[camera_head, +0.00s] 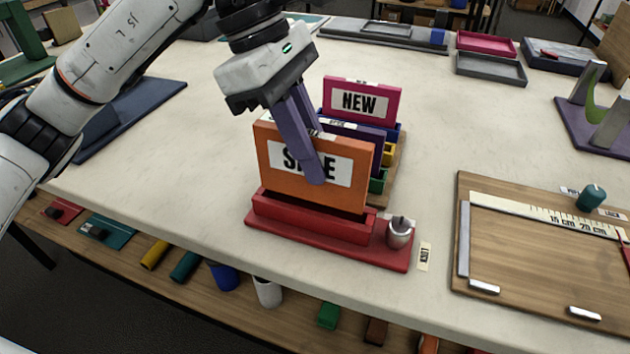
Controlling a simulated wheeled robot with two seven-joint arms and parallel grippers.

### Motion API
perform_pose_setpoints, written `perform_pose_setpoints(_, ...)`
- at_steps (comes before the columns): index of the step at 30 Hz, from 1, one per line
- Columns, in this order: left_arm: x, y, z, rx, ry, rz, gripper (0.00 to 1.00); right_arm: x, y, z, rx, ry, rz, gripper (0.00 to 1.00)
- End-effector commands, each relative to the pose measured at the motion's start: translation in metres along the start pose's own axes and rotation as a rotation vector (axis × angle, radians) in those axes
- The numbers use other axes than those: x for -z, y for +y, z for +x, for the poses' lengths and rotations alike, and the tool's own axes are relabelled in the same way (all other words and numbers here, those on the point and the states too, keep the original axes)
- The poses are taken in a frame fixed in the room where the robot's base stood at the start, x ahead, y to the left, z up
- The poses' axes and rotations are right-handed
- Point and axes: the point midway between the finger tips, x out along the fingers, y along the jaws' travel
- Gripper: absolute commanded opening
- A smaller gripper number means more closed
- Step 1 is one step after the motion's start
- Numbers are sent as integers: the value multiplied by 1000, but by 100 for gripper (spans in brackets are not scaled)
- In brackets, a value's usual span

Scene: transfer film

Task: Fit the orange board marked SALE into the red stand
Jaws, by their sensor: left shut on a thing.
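The orange board (275,151) marked SALE stands upright at the red stand (330,243), close to the table's front edge. Its lower edge meets the top of the stand's raised red block; how deep it sits in the slot cannot be told. My left gripper (314,178) reaches down from above and is shut on the board, one purple finger crossing the front of the white SALE label. A small metal knob (399,232) is on the right end of the stand's base. My right gripper is not in view.
Behind the orange board stand a purple board (378,142) and a pink board (391,102) marked NEW, in further stands. A wooden measuring board (540,275) lies at the right. Pink (486,44) and grey (490,69) trays are at the back. The table's left middle is clear.

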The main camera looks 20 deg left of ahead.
Motion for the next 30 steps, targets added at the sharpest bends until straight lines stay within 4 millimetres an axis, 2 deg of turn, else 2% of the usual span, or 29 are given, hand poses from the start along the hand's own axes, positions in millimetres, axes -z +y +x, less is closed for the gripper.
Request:
perform_pose_setpoints(5, 6, 0, 13, 1, 0, -1, 0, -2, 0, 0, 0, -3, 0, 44)
perform_pose_setpoints(12, 17, 0, 41, 1, 0, -1, 0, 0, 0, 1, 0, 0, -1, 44)
perform_pose_setpoints(23, 19, 0, 47, -1, 0, 0, 0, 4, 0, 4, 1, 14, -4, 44)
perform_pose_setpoints(24, 19, 0, 45, -1, 0, 0, 17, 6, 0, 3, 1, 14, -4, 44)
perform_pose_setpoints(26, 19, 0, 45, 0, 0, 0, 27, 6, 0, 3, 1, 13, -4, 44)
perform_pose_setpoints(27, 18, 0, 45, 0, 0, 0, 31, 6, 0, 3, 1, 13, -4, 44)
perform_pose_setpoints(30, 18, 0, 45, 0, 0, 0, 31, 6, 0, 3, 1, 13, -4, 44)
